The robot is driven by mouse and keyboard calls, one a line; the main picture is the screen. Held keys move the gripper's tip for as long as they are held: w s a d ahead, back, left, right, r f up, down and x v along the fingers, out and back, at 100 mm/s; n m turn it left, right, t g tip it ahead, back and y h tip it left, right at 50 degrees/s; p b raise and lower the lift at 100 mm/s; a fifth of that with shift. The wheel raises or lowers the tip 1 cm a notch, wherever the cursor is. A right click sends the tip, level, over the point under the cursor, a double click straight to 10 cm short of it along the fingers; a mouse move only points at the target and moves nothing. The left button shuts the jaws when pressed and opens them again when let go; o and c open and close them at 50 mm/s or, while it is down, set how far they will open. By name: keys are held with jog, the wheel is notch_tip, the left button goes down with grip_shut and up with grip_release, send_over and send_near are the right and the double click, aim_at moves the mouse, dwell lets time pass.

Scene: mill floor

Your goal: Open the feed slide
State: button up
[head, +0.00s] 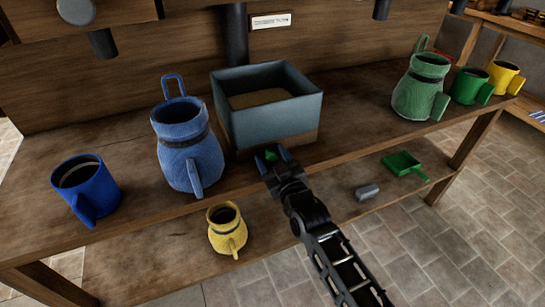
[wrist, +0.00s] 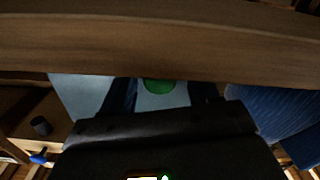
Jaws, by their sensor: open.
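My gripper (head: 270,157) is at the front of a blue-grey bin (head: 300,112) with a brown base, which holds grain-like material. A small green knob-like piece (head: 271,155) shows between my fingertips. In the wrist view, the fingers of my gripper (wrist: 161,97) are apart, with the rounded green piece (wrist: 157,86) between them, against a pale blue-grey surface. I cannot tell whether they touch it. I cannot tell for certain which part is the feed slide. A dark pipe (head: 236,35) comes down behind the bin.
A blue jug (head: 188,150) stands close left of the bin. A blue mug (head: 85,188) and a small yellow jug (head: 227,228) are nearer the front. A green jug (head: 420,90), green mug (head: 470,86) and yellow mug (head: 506,78) stand at right. A green scoop (head: 404,164) lies lower down.

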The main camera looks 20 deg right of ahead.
grip_shut()
dwell(0.5)
